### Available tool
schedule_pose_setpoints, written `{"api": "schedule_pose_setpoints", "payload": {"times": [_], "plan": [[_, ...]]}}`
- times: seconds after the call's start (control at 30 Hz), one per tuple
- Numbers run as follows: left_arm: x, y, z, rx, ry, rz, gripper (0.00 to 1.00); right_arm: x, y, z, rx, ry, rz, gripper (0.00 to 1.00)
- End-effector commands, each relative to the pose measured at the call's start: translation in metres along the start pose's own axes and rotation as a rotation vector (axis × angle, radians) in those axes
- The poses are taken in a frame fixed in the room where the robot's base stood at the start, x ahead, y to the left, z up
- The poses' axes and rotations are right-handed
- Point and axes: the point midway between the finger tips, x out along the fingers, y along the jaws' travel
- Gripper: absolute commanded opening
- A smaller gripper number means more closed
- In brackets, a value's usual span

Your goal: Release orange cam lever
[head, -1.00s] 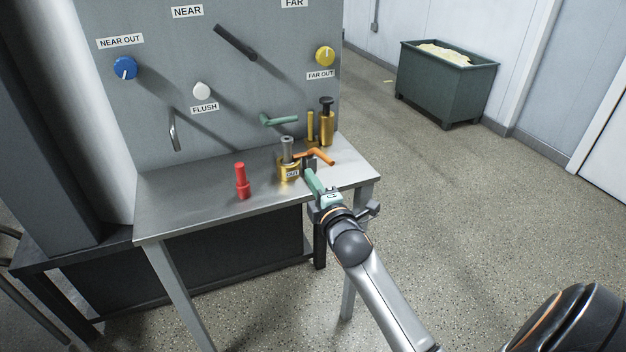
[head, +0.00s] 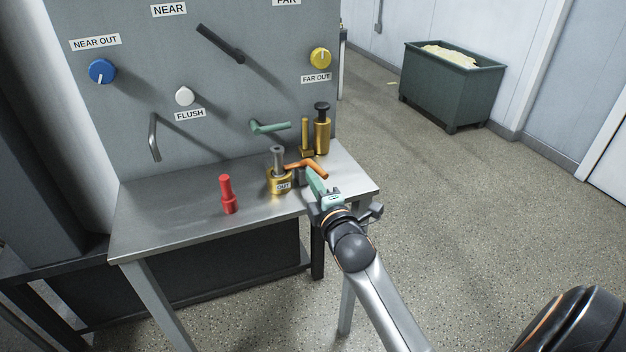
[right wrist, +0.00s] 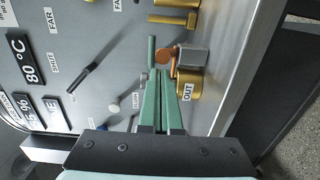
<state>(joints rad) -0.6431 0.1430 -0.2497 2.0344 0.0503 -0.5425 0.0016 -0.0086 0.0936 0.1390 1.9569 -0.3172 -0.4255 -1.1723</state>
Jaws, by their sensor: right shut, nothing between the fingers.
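The orange cam lever (head: 316,168) sticks out to the right above the metal bench, beside a brass fitting marked OUT (head: 280,187). In the right wrist view the lever (right wrist: 166,54) lies just beyond the fingertips, with the brass fitting (right wrist: 190,88) to their right. My right gripper (head: 313,177) has green fingers, shut and empty, at the front of the lever. In the right wrist view its closed fingertips (right wrist: 160,74) sit very close to the lever; I cannot tell whether they touch. My left gripper is out of view.
A red plug (head: 227,195) stands on the bench (head: 165,205), left of the fitting. Behind are a green handle (head: 270,127) and a black-topped brass cylinder (head: 322,132). The panel carries knobs and a dark lever. A green bin (head: 450,90) stands away on open floor.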

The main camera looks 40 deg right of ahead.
Motion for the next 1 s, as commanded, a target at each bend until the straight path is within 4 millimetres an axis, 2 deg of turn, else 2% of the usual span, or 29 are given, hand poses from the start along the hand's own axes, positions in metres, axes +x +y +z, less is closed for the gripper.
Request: {"api": "schedule_pose_setpoints", "payload": {"times": [1.0], "plan": [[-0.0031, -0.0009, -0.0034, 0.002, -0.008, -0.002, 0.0, -0.0015, 0.0007, 0.0001, -0.001, 0.066, -0.002, 0.0]]}}
